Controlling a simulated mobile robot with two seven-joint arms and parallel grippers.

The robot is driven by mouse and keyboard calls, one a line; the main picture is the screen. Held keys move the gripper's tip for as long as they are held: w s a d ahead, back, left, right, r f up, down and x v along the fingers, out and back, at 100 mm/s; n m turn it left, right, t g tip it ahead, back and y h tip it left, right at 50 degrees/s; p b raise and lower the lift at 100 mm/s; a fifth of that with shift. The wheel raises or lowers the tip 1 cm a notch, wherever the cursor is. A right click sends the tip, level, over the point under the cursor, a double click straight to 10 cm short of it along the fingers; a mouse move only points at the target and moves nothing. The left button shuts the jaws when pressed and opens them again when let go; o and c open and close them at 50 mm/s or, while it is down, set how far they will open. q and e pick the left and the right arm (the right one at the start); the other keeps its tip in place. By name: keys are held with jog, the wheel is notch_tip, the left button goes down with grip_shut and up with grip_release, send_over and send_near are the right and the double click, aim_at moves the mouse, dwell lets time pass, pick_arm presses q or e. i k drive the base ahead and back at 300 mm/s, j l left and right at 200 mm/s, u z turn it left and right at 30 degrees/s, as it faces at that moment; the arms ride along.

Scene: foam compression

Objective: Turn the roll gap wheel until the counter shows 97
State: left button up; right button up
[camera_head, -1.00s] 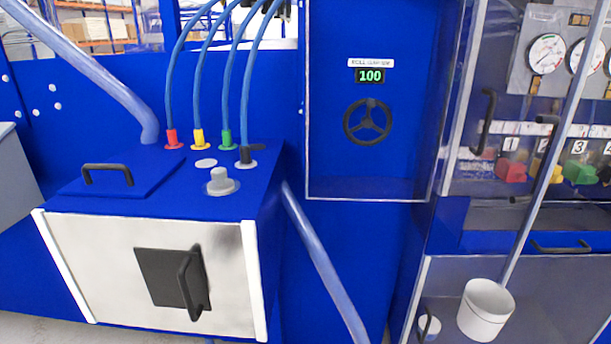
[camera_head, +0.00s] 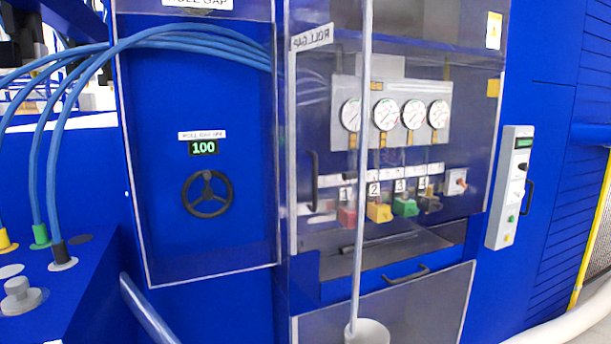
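The roll gap wheel (camera_head: 207,194) is a black three-spoke handwheel on the blue machine wall, left of centre. The counter (camera_head: 203,148) sits just above it and shows 100 in green digits, under a white label. A clear panel with a pale frame (camera_head: 210,278) appears to surround the wheel and counter. Neither my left gripper nor my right gripper is in view.
To the right is a clear-fronted cabinet with a gauge panel (camera_head: 396,115) and numbered coloured valves (camera_head: 379,212). A control box (camera_head: 510,187) stands farther right. Blue hoses (camera_head: 55,110) arch at left.

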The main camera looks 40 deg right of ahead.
aim_at(207, 193)
jog(key=l+u, duration=0.1)
jog(key=l, duration=0.45)
jog(key=k+l, duration=0.1)
jog(key=l, duration=0.45)
jog(key=l+u, duration=0.15)
jog(key=l, duration=0.4)
jog(key=k+l, duration=0.15)
jog(key=l, duration=0.4)
jog(key=k+l+u, duration=0.15)
jog(key=l, duration=0.4)
jog(key=i+j+z, duration=0.1)
jog(key=z, duration=0.45)
jog(key=j+z, duration=0.25)
jog(key=j, duration=0.15)
jog(key=j+z, duration=0.25)
jog(key=j, duration=0.2)
jog(key=j+z, duration=0.25)
jog(key=j, duration=0.6)
